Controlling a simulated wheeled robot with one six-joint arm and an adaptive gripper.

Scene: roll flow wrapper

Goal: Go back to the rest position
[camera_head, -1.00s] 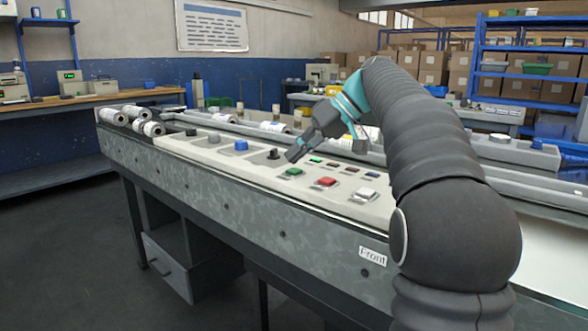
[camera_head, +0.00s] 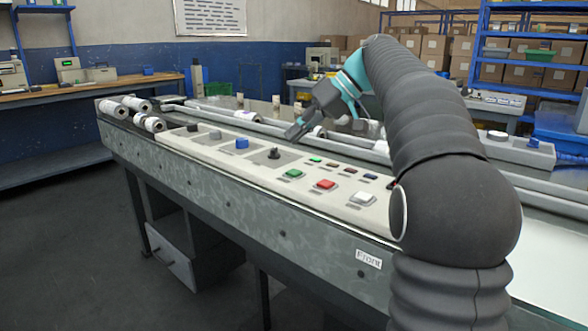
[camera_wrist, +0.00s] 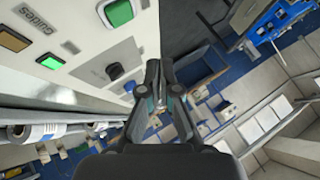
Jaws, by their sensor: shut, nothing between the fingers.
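My gripper (camera_head: 291,133) is shut and empty, raised above the far side of the control panel (camera_head: 215,160). In the wrist view its fingers (camera_wrist: 153,72) meet at the tips with nothing between them. The panel carries a green button (camera_head: 293,174), a red button (camera_head: 326,185), a white button (camera_head: 363,197), a blue knob (camera_head: 242,143) and a black selector knob (camera_head: 273,153). The gripper is clear of the buttons in the head view. The green button (camera_wrist: 118,12) and the black knob (camera_wrist: 114,71) also show in the wrist view.
Several film rolls (camera_head: 126,105) lie at the machine's left end. A long rail (camera_head: 235,115) runs behind the panel. A workbench (camera_head: 90,92) stands at the left, and blue shelves (camera_head: 530,50) with boxes at the back right. The floor at the left front is clear.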

